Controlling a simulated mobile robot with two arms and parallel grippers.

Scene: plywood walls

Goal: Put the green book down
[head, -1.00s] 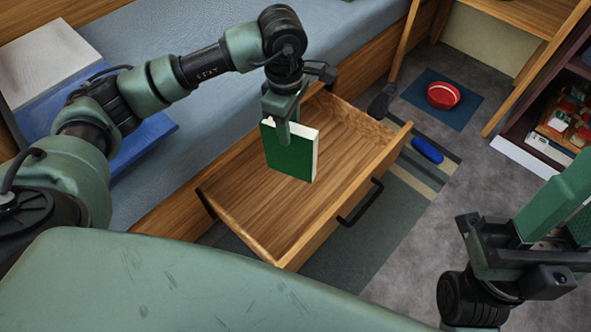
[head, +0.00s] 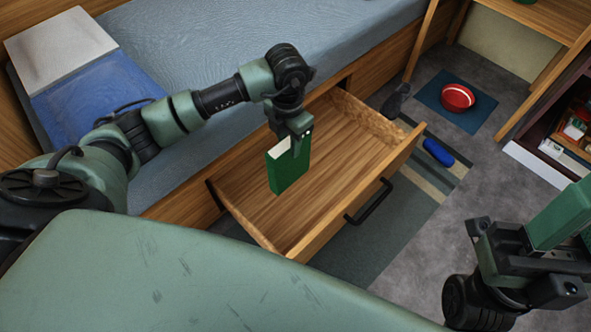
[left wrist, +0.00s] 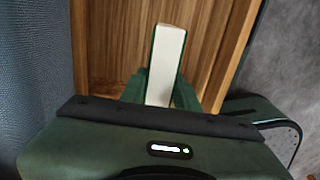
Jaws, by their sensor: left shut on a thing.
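The green book (head: 289,172) hangs upright from my left gripper (head: 297,140), which is shut on its upper part. The book is over the left part of the open wooden drawer (head: 340,140). Whether its lower edge touches the drawer floor I cannot tell. In the left wrist view the book (left wrist: 166,62) shows its white page edge between the fingers of my left gripper (left wrist: 160,92), with the drawer's wood behind it. My right gripper (head: 520,250) is at the lower right, empty-looking, and its fingertips are not clear.
The drawer is pulled out from under the bed (head: 240,40) and its floor is bare. A black handle (head: 370,202) is on its front.

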